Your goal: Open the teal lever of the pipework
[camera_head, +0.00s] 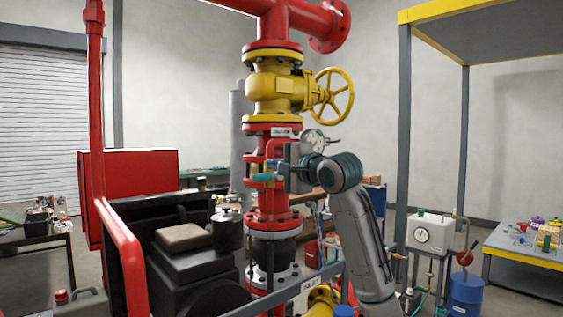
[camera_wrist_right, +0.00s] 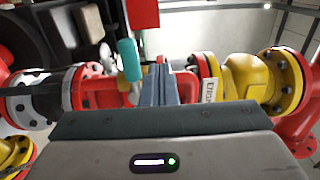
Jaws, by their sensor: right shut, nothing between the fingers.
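The teal lever (camera_head: 263,177) sits on the red vertical pipe (camera_head: 266,205), below the yellow valve, in the middle of the head view. In the right wrist view the teal lever (camera_wrist_right: 129,60) stands just left of my fingers, with a small gap visible. My right gripper (camera_head: 281,170) reaches in from the right beside the lever, in front of the pipe. Its fingers (camera_wrist_right: 159,80) are shut together with nothing between them. The gripper partly hides the pipe and the lever's mount. My left gripper is not in view.
A yellow valve with a handwheel (camera_head: 333,95) and a gauge (camera_head: 313,140) are above my right gripper. A black machine (camera_head: 185,262) and a red pipe rail (camera_head: 124,250) stand at the left front. A pump stand (camera_head: 431,233) and a table (camera_head: 527,250) are at right.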

